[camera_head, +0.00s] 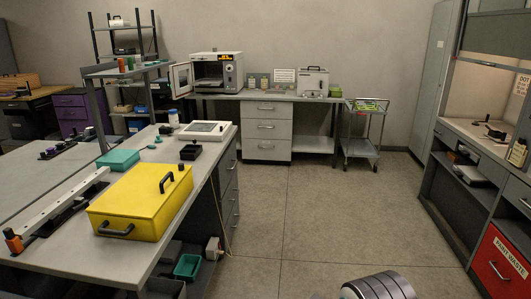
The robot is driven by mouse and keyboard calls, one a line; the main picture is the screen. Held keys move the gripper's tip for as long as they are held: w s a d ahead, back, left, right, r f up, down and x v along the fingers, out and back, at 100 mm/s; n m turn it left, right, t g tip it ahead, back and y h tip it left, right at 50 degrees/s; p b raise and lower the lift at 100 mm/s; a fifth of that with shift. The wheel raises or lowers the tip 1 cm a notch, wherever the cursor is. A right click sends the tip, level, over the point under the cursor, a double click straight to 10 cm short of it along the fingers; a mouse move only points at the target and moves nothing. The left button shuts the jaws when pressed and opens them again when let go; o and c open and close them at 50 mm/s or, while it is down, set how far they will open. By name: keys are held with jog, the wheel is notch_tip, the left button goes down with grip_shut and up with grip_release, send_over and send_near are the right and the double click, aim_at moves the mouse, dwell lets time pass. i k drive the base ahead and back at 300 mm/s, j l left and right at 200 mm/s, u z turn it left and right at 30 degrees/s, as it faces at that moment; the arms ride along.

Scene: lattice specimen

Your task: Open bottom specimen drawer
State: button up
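A light grey cabinet (242,132) with three stacked drawers stands under the back bench. Its bottom drawer (267,155) has a bar handle near its top edge and is shut, as are the two above it. No label on it can be read, so I cannot tell for certain that it is the specimen drawer. The island bench also has a stack of grey drawers (230,190) on its right side, which look shut. My gripper is not in view; a ribbed rounded part of my own body shows at the bottom edge.
Grey floor (310,215) is open between the island and the right-hand cabinets, up to the back bench. A wheeled cart (361,147) stands right of that bench. A yellow case (140,205) sits on the island. A red waste cabinet (497,270) is at right.

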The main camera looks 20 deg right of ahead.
aim_at(251, 148)
jog(key=z, duration=0.6)
jog(key=i+z, duration=0.1)
jog(key=i, duration=7.85)
jog(key=i+u, duration=0.25)
jog(key=u, duration=0.2)
jog(key=i+l+u, duration=0.15)
jog(key=u, duration=0.3)
jog(key=i+u, duration=0.1)
jog(key=u, duration=1.8)
